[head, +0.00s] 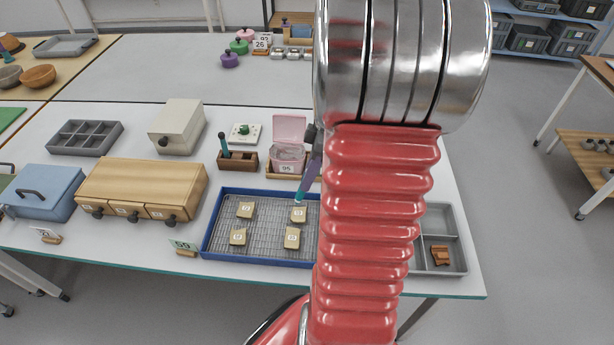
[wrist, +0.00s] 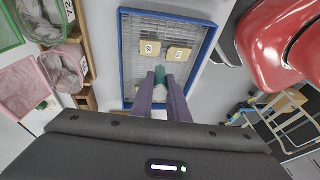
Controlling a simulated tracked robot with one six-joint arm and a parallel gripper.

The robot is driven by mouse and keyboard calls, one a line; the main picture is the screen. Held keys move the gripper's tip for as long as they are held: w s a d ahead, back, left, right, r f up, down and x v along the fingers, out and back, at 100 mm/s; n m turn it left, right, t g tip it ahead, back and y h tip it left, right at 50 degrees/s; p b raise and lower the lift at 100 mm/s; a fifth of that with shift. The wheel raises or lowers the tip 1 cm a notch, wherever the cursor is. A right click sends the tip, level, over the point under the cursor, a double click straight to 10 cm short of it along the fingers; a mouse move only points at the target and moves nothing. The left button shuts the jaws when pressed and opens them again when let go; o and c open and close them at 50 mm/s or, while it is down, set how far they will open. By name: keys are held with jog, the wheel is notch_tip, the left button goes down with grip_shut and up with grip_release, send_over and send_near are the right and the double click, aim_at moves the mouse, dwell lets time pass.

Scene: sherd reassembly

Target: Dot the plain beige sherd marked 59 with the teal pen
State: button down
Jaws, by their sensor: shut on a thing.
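Several beige sherds with small white number labels lie on a wire rack in a blue-rimmed tray (head: 207,232): back left (head: 246,209), back right (head: 299,214), front left (head: 238,236) and front right (head: 292,238). I cannot read their numbers surely, so I cannot tell which is 59. My gripper (head: 304,186), with purple fingers, is shut on a teal pen (head: 298,197), close to the back right sherd. Whether the pen touches it is unclear. The wrist view shows the teal pen (wrist: 160,73) between the fingers and two sherds (wrist: 150,48) (wrist: 179,54) beyond.
A wooden holder (head: 238,161) with a teal-topped item, a pink open box (head: 287,153) and a wooden drawer box (head: 140,188) stand around the tray. A green-edged number card (head: 184,246) stands front left. My arm hides the tray's right side.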

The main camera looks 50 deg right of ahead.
jog(key=shift+f, duration=0.1)
notch_tip(320, 180, down, 6)
jog(key=shift+r, duration=0.1)
dwell(0.6)
jog(key=shift+f, duration=0.75)
dwell(1.7)
jog(key=shift+r, duration=0.2)
dwell(0.3)
jog(key=shift+r, duration=3.35)
